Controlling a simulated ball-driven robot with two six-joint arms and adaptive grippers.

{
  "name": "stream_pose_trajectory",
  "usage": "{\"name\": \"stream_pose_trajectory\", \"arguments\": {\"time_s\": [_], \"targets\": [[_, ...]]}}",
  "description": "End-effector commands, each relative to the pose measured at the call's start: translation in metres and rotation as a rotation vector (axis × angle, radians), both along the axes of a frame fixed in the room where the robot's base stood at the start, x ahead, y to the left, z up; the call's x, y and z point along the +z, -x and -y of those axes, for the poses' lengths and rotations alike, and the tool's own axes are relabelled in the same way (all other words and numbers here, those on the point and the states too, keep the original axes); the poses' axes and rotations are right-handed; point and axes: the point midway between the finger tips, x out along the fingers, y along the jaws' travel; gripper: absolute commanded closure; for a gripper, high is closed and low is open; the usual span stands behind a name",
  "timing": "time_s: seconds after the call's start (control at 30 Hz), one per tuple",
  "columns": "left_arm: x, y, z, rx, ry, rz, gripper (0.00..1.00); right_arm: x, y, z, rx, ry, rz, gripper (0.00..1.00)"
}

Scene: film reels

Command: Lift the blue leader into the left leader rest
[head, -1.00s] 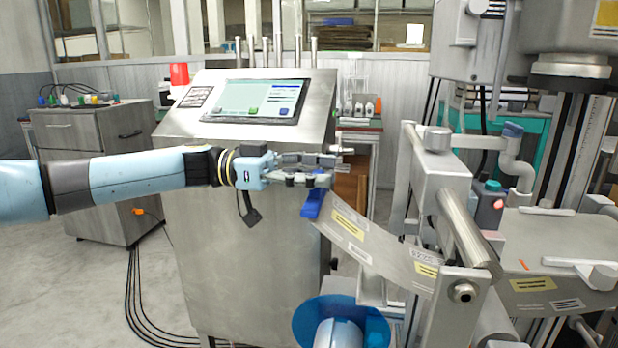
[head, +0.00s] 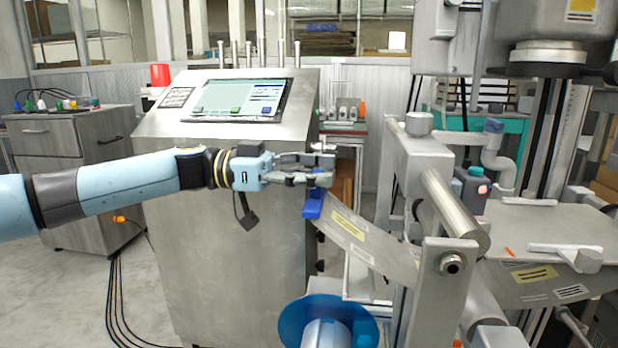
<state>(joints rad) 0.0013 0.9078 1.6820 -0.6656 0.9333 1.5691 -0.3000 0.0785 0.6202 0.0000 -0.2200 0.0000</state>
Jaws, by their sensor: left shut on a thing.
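The blue leader (head: 314,205) is a small blue tab at the upper left end of a grey strip (head: 362,237) with yellow and white labels. My left gripper (head: 322,178) is shut on the blue leader, which hangs below its fingers. The strip slopes down to the right from the tab, toward the metal rollers of the machine. I cannot tell which part is the left leader rest. My right gripper is not in view.
A steel console (head: 222,230) with a screen (head: 238,99) stands behind my left arm. A blue reel disc (head: 292,322) is below the strip. A machine with a metal roller (head: 455,208) fills the right side. Open floor lies at lower left.

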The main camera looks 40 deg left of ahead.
Motion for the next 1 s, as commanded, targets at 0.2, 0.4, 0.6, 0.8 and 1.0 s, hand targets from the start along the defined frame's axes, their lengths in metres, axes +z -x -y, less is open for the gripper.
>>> {"name": "stream_pose_trajectory", "arguments": {"time_s": [0.2,0.4,0.6,0.8,1.0], "targets": [[-0.006,-0.005,0.009,-0.001,0.002,-0.001,0.98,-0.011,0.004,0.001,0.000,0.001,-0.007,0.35],[-0.008,-0.011,0.017,-0.001,0.002,0.000,0.98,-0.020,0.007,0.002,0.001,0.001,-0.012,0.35],[-0.011,-0.015,0.025,-0.001,0.001,0.001,0.98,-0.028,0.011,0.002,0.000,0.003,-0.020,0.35],[-0.014,-0.020,0.033,-0.002,0.002,0.000,0.98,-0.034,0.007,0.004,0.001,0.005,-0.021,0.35],[-0.018,-0.025,0.041,0.000,0.001,0.000,0.98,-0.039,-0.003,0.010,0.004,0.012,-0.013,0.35]]}}
